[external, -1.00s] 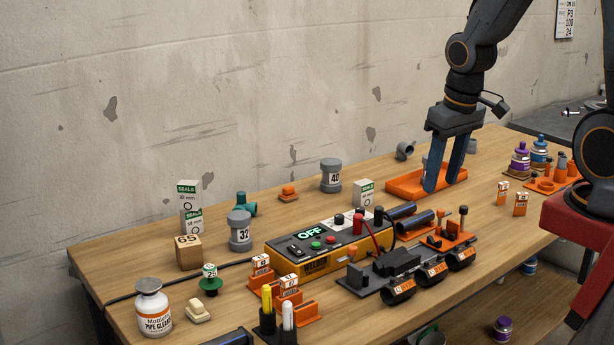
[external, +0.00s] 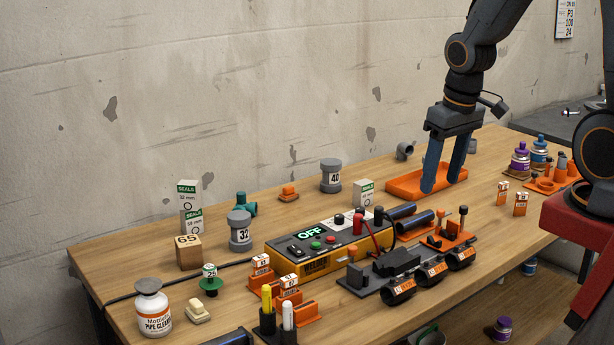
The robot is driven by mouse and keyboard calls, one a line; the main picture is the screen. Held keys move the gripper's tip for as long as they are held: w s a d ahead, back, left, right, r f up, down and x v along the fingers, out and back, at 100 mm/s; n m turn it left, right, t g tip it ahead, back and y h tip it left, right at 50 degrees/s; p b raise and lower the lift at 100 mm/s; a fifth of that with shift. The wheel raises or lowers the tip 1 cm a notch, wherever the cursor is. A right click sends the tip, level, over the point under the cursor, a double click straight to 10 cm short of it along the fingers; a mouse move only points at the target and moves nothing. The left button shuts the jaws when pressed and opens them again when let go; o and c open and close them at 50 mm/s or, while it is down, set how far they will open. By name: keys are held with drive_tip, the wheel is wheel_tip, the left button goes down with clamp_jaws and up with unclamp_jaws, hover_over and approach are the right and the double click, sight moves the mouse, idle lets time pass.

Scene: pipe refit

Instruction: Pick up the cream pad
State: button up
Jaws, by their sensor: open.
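The cream pad (external: 199,312) is a small stepped block lying on the wooden bench at the front left. It sits between the white pipe cleaner bottle and the pen holder. My gripper (external: 442,188) is far to its right, pointing down over the orange tray at the back right. Its two blue-grey fingers are apart with nothing visible between them. I cannot tell whether the fingertips touch the tray.
The pipe cleaner bottle (external: 153,308), a green plug (external: 209,282) and a pen holder (external: 276,318) stand close around the pad. The yellow welder box (external: 322,247) and black pipe clamps (external: 400,287) fill the middle. The orange tray (external: 405,187) lies behind.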

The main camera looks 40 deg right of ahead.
drive_tip(key=shift+o, duration=0.2)
drive_tip(key=w+a+f+m+b, duration=0.2)
drive_tip(key=w+a+m, duration=0.2)
drive_tip(key=w+a, duration=0.55)
drive_tip(key=m+g+b, duration=0.2)
drive_tip(key=m+b, duration=0.2)
drive_tip(key=m, duration=1)
hover_over(196, 302)
drive_tip(key=f, duration=1.3)
drive_tip(key=shift+w+f, duration=0.2)
drive_tip(key=shift+f, duration=0.1)
drive_tip(key=shift+a+f, duration=0.2)
drive_tip(key=shift+a, duration=0.1)
drive_tip(key=shift+f, duration=0.3)
drive_tip(key=shift+s+d+f+p, duration=0.15)
drive_tip(key=shift+f+p, duration=0.65)
drive_tip(key=shift+f, duration=0.95)
drive_tip(key=shift+s+d+f+p, duration=0.1)
drive_tip(key=shift+f+p, duration=0.65)
drive_tip(key=shift+f, duration=1)
